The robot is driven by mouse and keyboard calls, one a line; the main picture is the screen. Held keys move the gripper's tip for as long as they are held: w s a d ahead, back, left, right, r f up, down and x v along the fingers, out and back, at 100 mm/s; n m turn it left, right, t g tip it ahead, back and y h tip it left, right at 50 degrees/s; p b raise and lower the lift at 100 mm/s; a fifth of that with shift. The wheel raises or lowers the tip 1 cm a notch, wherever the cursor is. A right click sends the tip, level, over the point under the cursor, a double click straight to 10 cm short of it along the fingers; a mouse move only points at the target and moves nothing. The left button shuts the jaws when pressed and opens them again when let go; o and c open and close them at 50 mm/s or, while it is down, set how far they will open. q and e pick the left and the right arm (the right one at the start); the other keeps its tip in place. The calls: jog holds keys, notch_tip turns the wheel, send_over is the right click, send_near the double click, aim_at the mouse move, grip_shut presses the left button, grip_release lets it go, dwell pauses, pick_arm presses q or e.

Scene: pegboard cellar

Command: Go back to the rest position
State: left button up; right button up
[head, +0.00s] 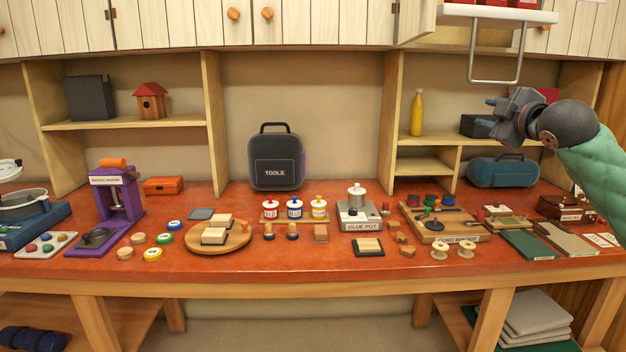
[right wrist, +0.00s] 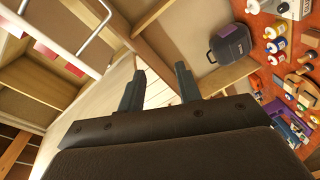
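My right gripper (head: 488,112) is raised in front of the right-hand shelves, well above the worktop, with its fingers toward the left. In the right wrist view, its two dark fingers (right wrist: 160,78) stand apart with nothing between them. It is open and empty. My left gripper is in neither view.
A white pull-down rack (head: 498,14) with red items hangs above my right gripper; its handle (head: 494,80) reaches down close to it. A cabinet door (head: 416,20) is ajar. The orange worktop (head: 330,262) carries a tool bag (head: 276,160), glue pot (head: 358,214) and purple press (head: 118,205).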

jog(key=s+a+f+m+g+h+p, duration=0.1)
jog(key=s+a+f+m+g, duration=0.3)
jog(key=f, duration=1)
jog(key=s+a+f+m+g+h+p, duration=0.1)
jog(key=s+a+f+m, duration=0.35)
jog(key=f, duration=0.85)
jog(key=s+a+f+m+g+h, duration=0.15)
jog(key=s+a+f, duration=0.55)
jog(key=f, duration=0.7)
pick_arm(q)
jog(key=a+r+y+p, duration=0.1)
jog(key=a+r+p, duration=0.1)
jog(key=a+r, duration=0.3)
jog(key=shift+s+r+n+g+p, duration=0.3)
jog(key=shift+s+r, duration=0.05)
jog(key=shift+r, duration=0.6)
pick_arm(e)
jog(key=s+a+f+g+y, duration=0.1)
jog(key=s+a+f+g, duration=0.1)
jog(key=s+f, duration=0.6)
jog(key=s+a+f+m+g+y, duration=0.1)
jog(key=s+a+f+g, duration=0.2)
jog(key=s+f, duration=0.6)
jog(key=s+a+f+m+g+y, duration=0.1)
jog(key=s+a+f+g, duration=0.2)
jog(key=s+f, duration=0.6)
jog(key=s+a, duration=0.1)
jog(key=s, duration=0.6)
jog(key=shift+a, duration=0.25)
